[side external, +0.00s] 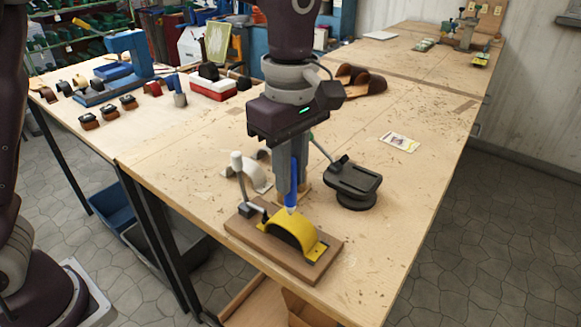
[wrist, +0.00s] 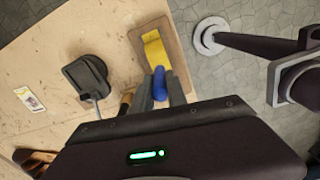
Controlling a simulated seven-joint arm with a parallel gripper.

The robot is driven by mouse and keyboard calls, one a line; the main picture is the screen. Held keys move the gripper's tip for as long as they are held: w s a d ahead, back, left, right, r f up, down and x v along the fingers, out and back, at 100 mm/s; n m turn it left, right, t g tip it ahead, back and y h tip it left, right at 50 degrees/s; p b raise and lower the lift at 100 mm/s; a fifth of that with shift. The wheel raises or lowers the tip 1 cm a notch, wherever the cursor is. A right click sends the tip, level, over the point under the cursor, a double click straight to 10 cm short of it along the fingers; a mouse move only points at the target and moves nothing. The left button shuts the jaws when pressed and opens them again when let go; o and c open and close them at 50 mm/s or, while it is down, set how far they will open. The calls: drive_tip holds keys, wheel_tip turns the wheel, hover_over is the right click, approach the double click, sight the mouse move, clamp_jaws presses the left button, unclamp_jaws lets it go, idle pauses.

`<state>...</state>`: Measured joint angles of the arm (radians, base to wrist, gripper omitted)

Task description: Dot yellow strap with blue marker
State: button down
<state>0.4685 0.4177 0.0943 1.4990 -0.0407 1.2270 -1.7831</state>
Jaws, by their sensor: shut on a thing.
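The yellow strap (side external: 292,231) arches over a wooden board (side external: 242,232) near the table's front edge. It also shows in the wrist view (wrist: 155,50), on its board (wrist: 138,35). My gripper (side external: 289,190) points down over the strap, shut on the blue marker (side external: 292,185). The marker is close to upright, with its pale tip at or just above the top of the strap; I cannot tell whether they touch. In the wrist view the blue marker (wrist: 159,84) sits between my fingers, just below the strap, and its tip is hidden. No dot is visible on the strap.
A clamp lever (side external: 238,165) rises at the board's left. A black stand (side external: 352,185) is close on the right, and a white curved piece (side external: 247,172) lies behind. A card (side external: 400,141) lies farther right. The table's right front is clear.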

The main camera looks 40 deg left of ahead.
drive_tip(key=shift+f, duration=0.6)
idle(0.7)
idle(0.3)
drive_tip(key=shift+r, duration=3.5)
